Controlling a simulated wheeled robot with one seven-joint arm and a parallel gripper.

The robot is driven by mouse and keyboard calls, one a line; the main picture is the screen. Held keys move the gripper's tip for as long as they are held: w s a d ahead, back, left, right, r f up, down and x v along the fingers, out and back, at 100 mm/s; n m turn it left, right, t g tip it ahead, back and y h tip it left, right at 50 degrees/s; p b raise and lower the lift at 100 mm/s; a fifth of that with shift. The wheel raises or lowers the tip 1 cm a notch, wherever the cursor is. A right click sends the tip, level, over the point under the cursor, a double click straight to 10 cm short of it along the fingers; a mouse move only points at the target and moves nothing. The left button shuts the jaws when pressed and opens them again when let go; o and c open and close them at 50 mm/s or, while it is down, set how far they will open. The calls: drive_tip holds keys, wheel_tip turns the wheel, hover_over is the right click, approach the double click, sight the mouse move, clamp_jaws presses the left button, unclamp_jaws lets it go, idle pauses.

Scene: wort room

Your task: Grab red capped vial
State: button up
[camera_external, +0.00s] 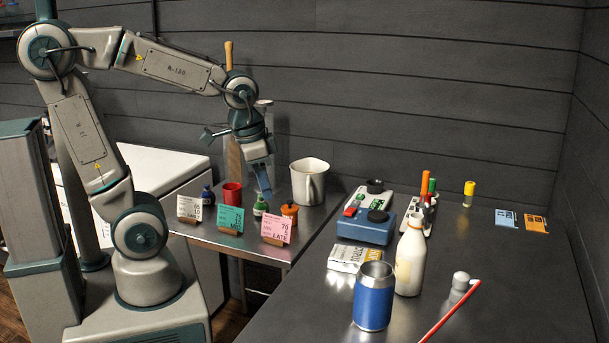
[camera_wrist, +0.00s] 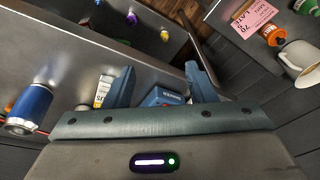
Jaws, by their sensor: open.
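A small vial with a red cap (camera_external: 428,199) appears to stand in the white rack (camera_external: 418,222) on the right table, beside an orange-topped one (camera_external: 425,182) and a green-topped one. It is small, so its body is hard to make out. I cannot pick it out in the wrist view. My gripper (camera_external: 263,185) hangs over the smaller left table, near the green bottle and the orange pot, well to the left of the rack. In the wrist view my gripper (camera_wrist: 162,82) has its two fingers apart with nothing held between them.
Between gripper and rack stand a white mug (camera_external: 309,181) and a blue device (camera_external: 367,226). A white bottle (camera_external: 410,257) and a blue can (camera_external: 373,296) are nearer the front. A yellow-capped vial (camera_external: 469,193) stands right of the rack.

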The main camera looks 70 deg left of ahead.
drive_tip(key=w+d+r+m+g+p, duration=0.1)
drive_tip(key=w+d+r+m, duration=0.15)
drive_tip(key=w, duration=0.65)
drive_tip(key=w+d+r+m+h+p, duration=0.15)
drive_tip(key=w+m, duration=0.25)
drive_tip(key=w, duration=0.5)
drive_tip(key=w+d+r+m+g+p, duration=0.1)
drive_tip(key=w+d+r+m, duration=0.2)
drive_tip(key=w, duration=0.6)
drive_tip(key=w+a+f+m+h+p, duration=0.25)
drive_tip(key=w+a+m, duration=0.35)
drive_tip(key=w, duration=0.6)
drive_tip(key=shift+n+h, duration=0.4)
drive_tip(key=shift+n, duration=0.35)
drive_tip(key=shift+a+p+x, duration=0.2)
drive_tip(key=shift+x, duration=2.9)
drive_tip(key=shift+a+p+x, duration=0.2)
drive_tip(key=shift+a+x, duration=0.05)
drive_tip(key=shift+x, duration=2.9)
drive_tip(key=shift+f, duration=0.1)
drive_tip(key=c, duration=1.1)
